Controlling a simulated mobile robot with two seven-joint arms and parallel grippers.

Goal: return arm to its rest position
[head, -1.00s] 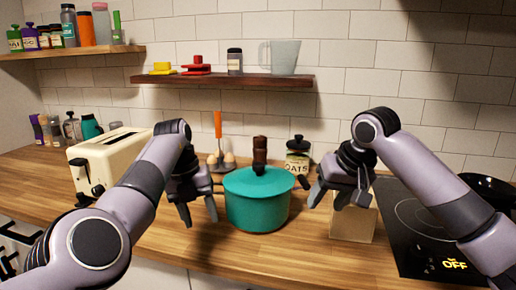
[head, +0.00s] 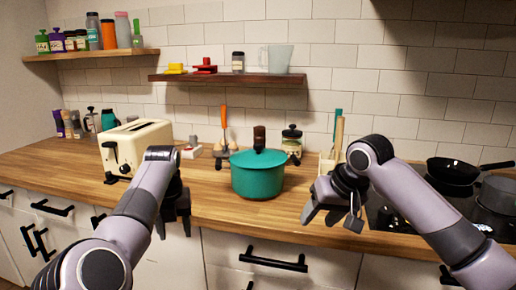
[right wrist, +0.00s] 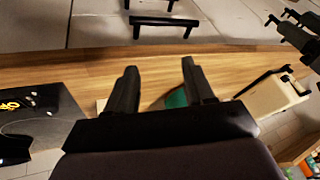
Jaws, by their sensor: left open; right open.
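My left gripper (head: 174,211) hangs in front of the counter's front edge, below the toaster, with nothing seen between its fingers. My right gripper (head: 331,207) is over the counter's front edge, to the right of the teal pot (head: 257,178). It is open and empty, and its two fingers stand apart in the right wrist view (right wrist: 155,85). Both grippers are apart from the pot, which stands lidded on the counter. A small part of the pot shows between the fingers in the right wrist view (right wrist: 176,98).
A cream toaster (head: 137,146) stands at the left on the wooden counter (head: 225,210). A utensil holder (head: 328,165) is partly hidden behind my right gripper. A black pan (head: 453,171) is at the right. Drawers with black handles (head: 273,259) are below the counter.

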